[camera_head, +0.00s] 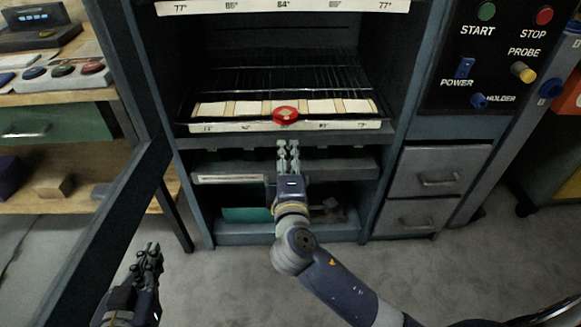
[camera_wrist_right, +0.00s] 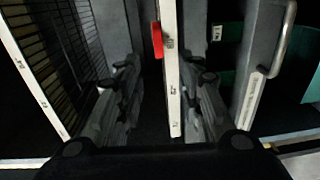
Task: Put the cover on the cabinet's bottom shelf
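A red round piece (camera_head: 285,114), perhaps the cover, sits at the white labelled front strip (camera_head: 230,127) of the wire rack; I cannot tell whether it is loose. In the right wrist view the red piece (camera_wrist_right: 157,40) shows edge-on beside the strip (camera_wrist_right: 170,75). My right gripper (camera_head: 288,147) is just below the strip in the head view. In the wrist view its fingers (camera_wrist_right: 160,95) are apart, with nothing clearly held. The cabinet's bottom shelf (camera_head: 285,228) is partly hidden by my right arm. My left gripper (camera_head: 150,252) hangs low at the left, apart from the cabinet; its opening is unclear.
A teal item (camera_head: 243,214) and a small brownish item (camera_head: 330,212) are on the bottom shelf. A labelled grey ledge (camera_head: 340,168) lies above it. Two drawers (camera_head: 437,172) and a control panel (camera_head: 500,55) are right. An open door (camera_head: 95,230) stands left. Carpet in front is clear.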

